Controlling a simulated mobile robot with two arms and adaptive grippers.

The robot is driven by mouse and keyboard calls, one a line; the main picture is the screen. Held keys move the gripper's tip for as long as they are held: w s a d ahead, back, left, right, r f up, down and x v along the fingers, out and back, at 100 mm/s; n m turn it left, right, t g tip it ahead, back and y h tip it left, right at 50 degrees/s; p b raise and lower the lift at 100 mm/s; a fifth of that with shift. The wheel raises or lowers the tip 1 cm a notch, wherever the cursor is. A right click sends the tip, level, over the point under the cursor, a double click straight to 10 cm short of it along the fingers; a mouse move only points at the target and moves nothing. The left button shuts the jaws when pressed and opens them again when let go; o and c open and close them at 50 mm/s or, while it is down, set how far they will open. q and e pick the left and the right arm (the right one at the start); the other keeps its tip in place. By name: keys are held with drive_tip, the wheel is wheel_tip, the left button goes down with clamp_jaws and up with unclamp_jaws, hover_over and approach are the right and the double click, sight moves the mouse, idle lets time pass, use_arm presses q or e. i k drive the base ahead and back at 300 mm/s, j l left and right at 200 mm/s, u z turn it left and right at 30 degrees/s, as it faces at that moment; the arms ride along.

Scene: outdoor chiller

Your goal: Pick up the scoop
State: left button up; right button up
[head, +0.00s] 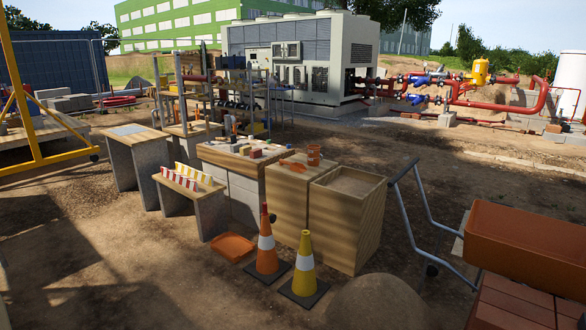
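Neither of my grippers is in the head view. A small flat orange item (296,167) lies on top of a wooden cabinet (287,205); it may be the scoop, but it is too small to tell. Small orange cup-like pieces (313,155) stand just behind it on the same top. No other thing can be made out clearly as a scoop.
An orange cone (266,250) and a yellow cone (304,258) stand before the cabinets, with an orange tray (232,246) on the ground. An open-topped wooden bin (345,225) adjoins the cabinet. A wheelbarrow-like orange tub (525,240) and bricks (515,300) are at right.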

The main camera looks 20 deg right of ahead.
sight(292, 165)
drive_tip(key=i+l, duration=0.5)
drive_tip(key=i+l+z, duration=0.1)
drive_tip(key=i+l, duration=0.4)
drive_tip(key=i+u, duration=0.15)
drive_tip(key=i, duration=0.45)
drive_tip(key=i+u, duration=0.15)
drive_tip(key=i, duration=0.45)
drive_tip(key=i+l+u, duration=0.15)
drive_tip(key=i, duration=1.6)
drive_tip(key=j, duration=0.1)
